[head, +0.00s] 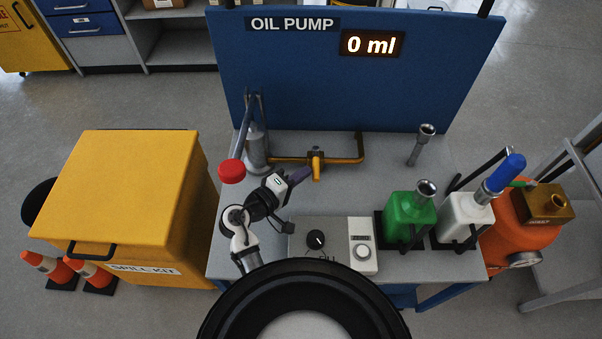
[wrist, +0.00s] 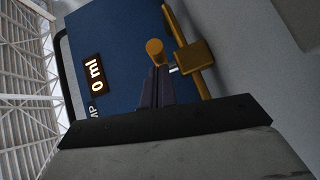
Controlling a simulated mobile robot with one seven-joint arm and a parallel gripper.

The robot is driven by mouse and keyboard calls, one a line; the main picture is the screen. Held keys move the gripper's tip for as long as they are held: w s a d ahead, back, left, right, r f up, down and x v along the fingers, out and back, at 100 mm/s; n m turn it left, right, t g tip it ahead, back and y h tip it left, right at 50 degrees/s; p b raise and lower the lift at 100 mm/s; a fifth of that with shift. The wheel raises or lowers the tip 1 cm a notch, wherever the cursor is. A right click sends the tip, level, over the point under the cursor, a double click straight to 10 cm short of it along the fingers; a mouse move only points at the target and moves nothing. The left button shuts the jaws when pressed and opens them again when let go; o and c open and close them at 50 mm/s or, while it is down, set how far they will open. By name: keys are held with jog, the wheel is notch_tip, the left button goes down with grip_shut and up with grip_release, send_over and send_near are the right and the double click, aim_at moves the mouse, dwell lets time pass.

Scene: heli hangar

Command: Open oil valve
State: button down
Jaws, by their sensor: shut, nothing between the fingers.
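The oil valve is a small brass-yellow body with a handle (head: 316,164) on a brass pipe (head: 345,160) at the back of the grey bench, in front of the blue oil pump panel. In the wrist view the round-ended valve handle (wrist: 154,47) and its square body (wrist: 194,56) are just ahead of the fingertips. My gripper (head: 303,174) is shut and empty, with its tips close to the left side of the valve. I cannot tell whether the tips touch the handle. The display (head: 371,44) reads 0 ml.
A hand pump with a red knob (head: 231,171) stands left of my gripper. A control box (head: 333,244) is at the bench front. A green can (head: 409,219), a white can (head: 465,217) and an orange tank (head: 512,240) are right. A yellow spill kit (head: 128,185) is left.

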jog(key=shift+s+d+p, duration=0.15)
jog(key=shift+s+d, duration=0.05)
jog(key=shift+d, duration=0.45)
jog(key=shift+s+d+p, duration=0.15)
jog(key=shift+s+d, duration=0.05)
jog(key=shift+d, duration=0.45)
jog(key=shift+a, duration=0.1)
